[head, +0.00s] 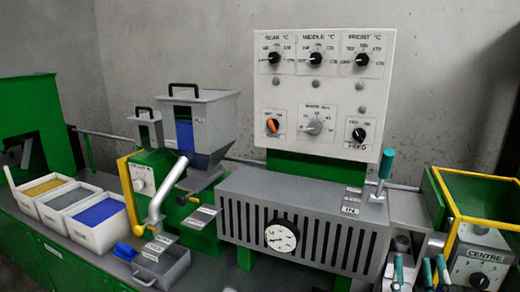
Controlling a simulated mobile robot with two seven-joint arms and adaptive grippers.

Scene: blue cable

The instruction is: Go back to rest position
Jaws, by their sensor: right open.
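My left gripper is not in view. I cannot clearly make out the fingers of my right gripper among the dark and grey parts along the bottom edge of the head view. No object held in a gripper shows. The grey machine barrel with the slotted cover (300,222) and a round white gauge (281,236) fills the lower middle. Above it stands a white control panel (322,95) with several knobs. I cannot make out a blue cable.
White bins (98,233) with yellow, grey and blue granules stand at the left. A grey hopper (205,125) rises beside the barrel, with a small grey tray (160,268) below. Teal-handled levers (385,165) and a yellow-edged green box (480,200) stand at the right.

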